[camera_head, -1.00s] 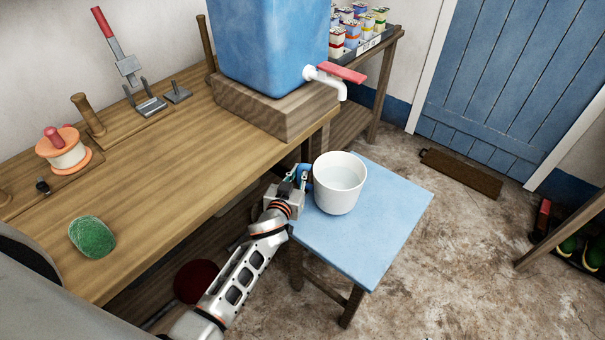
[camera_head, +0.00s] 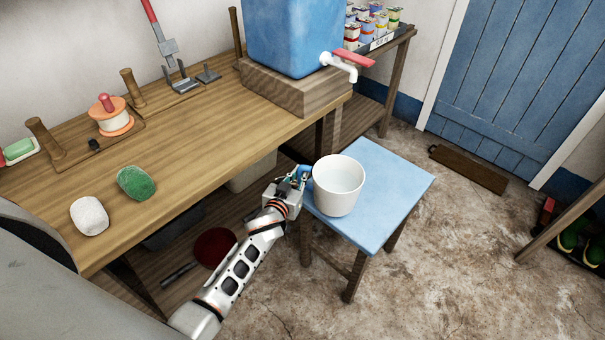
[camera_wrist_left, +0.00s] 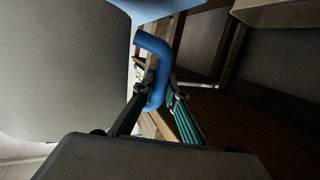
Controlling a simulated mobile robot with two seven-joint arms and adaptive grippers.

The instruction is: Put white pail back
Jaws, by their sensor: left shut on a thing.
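The white pail (camera_head: 338,190) is upright in the head view, with what looks like water inside. It overlaps the left part of the blue stool top (camera_head: 395,185); I cannot tell whether it touches the stool. My left gripper (camera_head: 303,177) is at the pail's left side, shut on its blue handle. In the left wrist view the blue handle (camera_wrist_left: 158,75) runs between the fingertips (camera_wrist_left: 160,94), and the pail wall (camera_wrist_left: 60,65) fills the left. My right gripper is not in view.
The wooden bench (camera_head: 200,135) holds a green sponge (camera_head: 136,183), a white lump (camera_head: 89,215) and a blue tank (camera_head: 295,35) on a wooden block (camera_head: 290,88). The tank's tap (camera_head: 340,66) juts out behind the pail. Floor (camera_head: 430,270) right of the stool is clear.

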